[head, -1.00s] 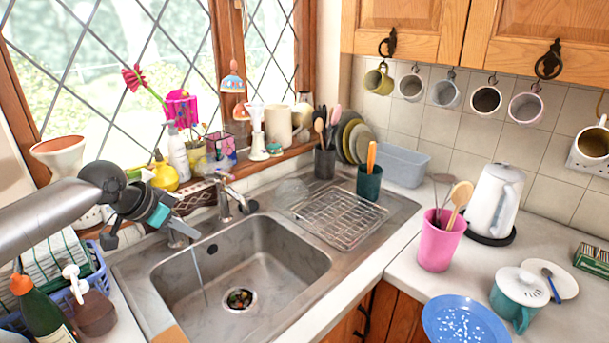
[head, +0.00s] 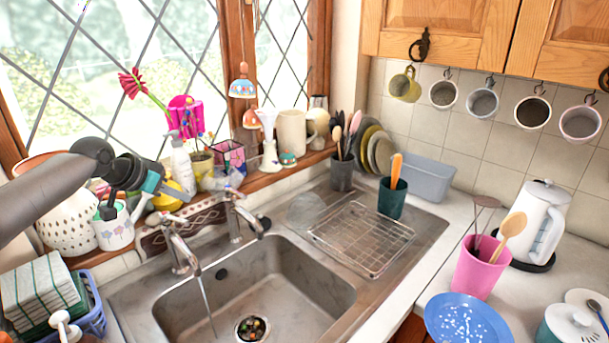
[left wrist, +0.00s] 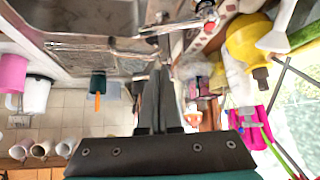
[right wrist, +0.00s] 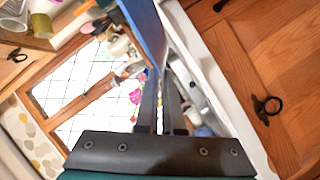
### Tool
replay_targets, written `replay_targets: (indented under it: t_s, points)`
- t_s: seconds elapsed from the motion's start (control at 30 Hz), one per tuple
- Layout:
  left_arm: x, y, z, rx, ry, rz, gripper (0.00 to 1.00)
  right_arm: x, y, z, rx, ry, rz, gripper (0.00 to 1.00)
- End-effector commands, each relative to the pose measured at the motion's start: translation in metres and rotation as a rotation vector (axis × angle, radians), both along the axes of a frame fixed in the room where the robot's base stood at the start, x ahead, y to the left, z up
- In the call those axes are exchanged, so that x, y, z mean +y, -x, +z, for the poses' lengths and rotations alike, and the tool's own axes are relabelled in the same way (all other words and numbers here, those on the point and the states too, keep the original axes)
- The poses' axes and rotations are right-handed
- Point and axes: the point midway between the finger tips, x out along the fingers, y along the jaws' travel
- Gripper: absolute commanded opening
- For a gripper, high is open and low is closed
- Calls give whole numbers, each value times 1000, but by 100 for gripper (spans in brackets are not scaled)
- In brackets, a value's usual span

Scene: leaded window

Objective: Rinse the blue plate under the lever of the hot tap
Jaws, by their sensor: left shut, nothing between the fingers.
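The blue plate (head: 467,320), with white flecks on it, is at the bottom right of the head view, in front of the pink cup. In the right wrist view the plate (right wrist: 147,32) shows edge-on between the fingertips of my right gripper (right wrist: 161,75), which is shut on it. The left tap (head: 178,250) runs a thin stream of water into the sink (head: 290,285); the right tap (head: 235,215) shows no water. My left gripper (head: 180,194) is shut and empty, above and left of the left tap.
A wire rack (head: 362,238) lies on the drainer right of the sink. The pink cup (head: 478,268) with utensils and the white kettle (head: 540,222) stand on the right counter. A blue basket (head: 92,318) is at the left. Bottles and pots crowd the windowsill.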

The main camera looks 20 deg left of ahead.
Motion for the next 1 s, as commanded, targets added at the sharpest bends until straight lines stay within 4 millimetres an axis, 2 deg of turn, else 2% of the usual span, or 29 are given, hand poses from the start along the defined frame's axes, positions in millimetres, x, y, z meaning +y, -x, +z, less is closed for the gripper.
replay_targets:
  t_s: [0.3, 0.6, 1.0]
  points:
    - [-7, -35, -37, 0, 3, 0, 0, 0, -1, 3, -3, 0, 1, 0]
    - [1, -3, -43, 2, -5, 0, 0, 0, -1, 10, -3, 0, 1, 0]
    - [1, 6, -44, 0, 0, 1, 0, 0, -1, 11, -3, 0, 1, 0]
